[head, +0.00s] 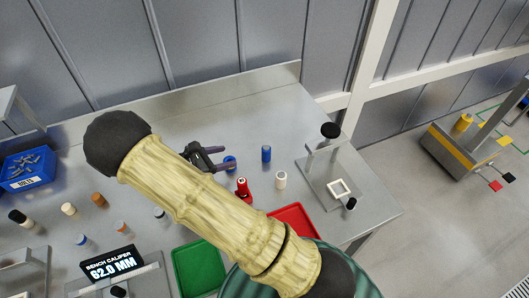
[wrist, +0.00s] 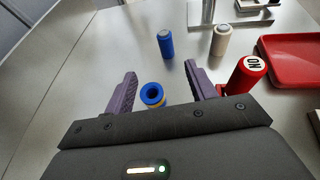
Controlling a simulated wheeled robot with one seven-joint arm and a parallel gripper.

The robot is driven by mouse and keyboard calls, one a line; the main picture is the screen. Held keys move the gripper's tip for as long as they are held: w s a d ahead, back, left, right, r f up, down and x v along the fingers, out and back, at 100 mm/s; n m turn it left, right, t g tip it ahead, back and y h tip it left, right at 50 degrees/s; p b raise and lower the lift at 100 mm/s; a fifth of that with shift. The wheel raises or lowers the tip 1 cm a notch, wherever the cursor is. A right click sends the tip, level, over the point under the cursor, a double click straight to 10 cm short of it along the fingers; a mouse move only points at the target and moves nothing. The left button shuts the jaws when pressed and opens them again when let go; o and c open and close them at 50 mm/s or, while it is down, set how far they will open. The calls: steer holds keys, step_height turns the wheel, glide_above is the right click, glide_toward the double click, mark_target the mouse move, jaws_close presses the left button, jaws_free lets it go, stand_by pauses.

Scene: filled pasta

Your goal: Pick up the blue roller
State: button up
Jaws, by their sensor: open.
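Two blue cylinders are in view, and I cannot tell for sure which is the blue roller. One blue piece with a round hole in its top (wrist: 152,93) is between my fingers in the wrist view, apart from both; it also shows by the fingertips in the head view (head: 230,162). A solid blue cylinder with a grey top (head: 266,154) stands upright beyond the fingertips, and also shows in the wrist view (wrist: 165,43). My gripper (head: 225,158) is open, with its purple fingers (wrist: 160,75) spread and holding nothing.
A red cylinder with lettering (wrist: 246,75) stands just outside the right finger. A white cylinder (head: 281,180), a red tray (head: 296,222) and a green tray (head: 198,268) are nearby. A fixture plate (head: 322,190) stands right.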

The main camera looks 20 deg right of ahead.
steer(key=p, duration=0.4)
glide_toward(266, 150)
steer(key=d+f, duration=0.1)
steer(key=w+d, duration=0.1)
steer(key=d, duration=0.1)
steer(key=w+d+f, duration=0.1)
steer(key=shift+w+d+f, duration=0.15)
steer(key=shift+d+f, duration=0.05)
steer(key=shift+f, duration=0.15)
steer(key=shift+w+d+f, duration=0.1)
steer(key=shift+d+f, duration=0.15)
steer(key=shift+d, duration=0.05)
steer(key=shift+d+f+p, duration=0.1)
steer(key=shift+d+p, duration=0.45)
steer(key=shift+p, duration=0.15)
steer(key=p+x, duration=0.2)
steer(key=x, duration=0.1)
steer(key=shift+d+f, duration=0.2)
steer(key=shift+d, duration=0.05)
steer(key=shift+d+f, duration=0.25)
